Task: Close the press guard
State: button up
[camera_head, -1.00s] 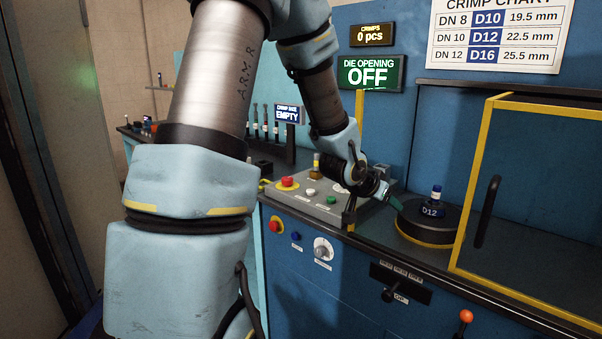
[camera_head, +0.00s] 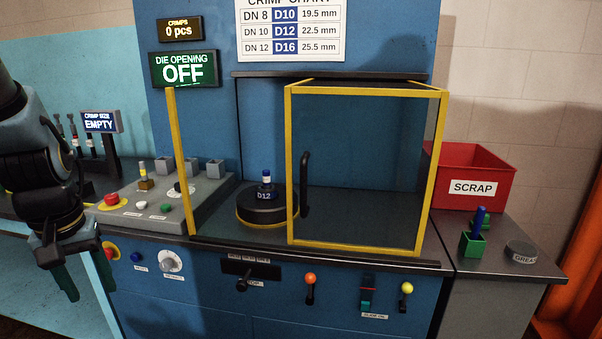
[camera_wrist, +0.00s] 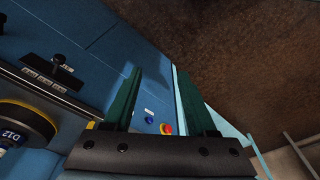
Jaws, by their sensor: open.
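The press guard (camera_head: 365,246) is a clear panel in a yellow frame with a dark vertical handle (camera_head: 305,184) near its left edge. It stands over the right part of the press opening, and the left part up to the yellow post (camera_head: 180,160) is uncovered. The round black die holder marked D12 (camera_head: 262,210) sits in that uncovered part, partly behind the guard's left edge. My gripper (camera_head: 88,277) is at the far left, in front of the cabinet and well apart from the guard. Its green fingers (camera_wrist: 165,98) are spread and empty in the wrist view.
A grey control box (camera_head: 150,212) with buttons stands left of the post. Levers with orange (camera_head: 310,278) and yellow (camera_head: 407,288) knobs stick out of the front panel. A red scrap bin (camera_head: 470,165) and small green holder (camera_head: 473,245) are at the right.

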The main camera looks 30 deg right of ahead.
aim_at(385, 88)
jog(key=k+l+z, duration=0.15)
jog(key=l+z, duration=0.15)
jog(key=z, duration=0.2)
jog(key=k+l+z, duration=0.1)
jog(key=l+z, duration=0.35)
jog(key=j, duration=0.1)
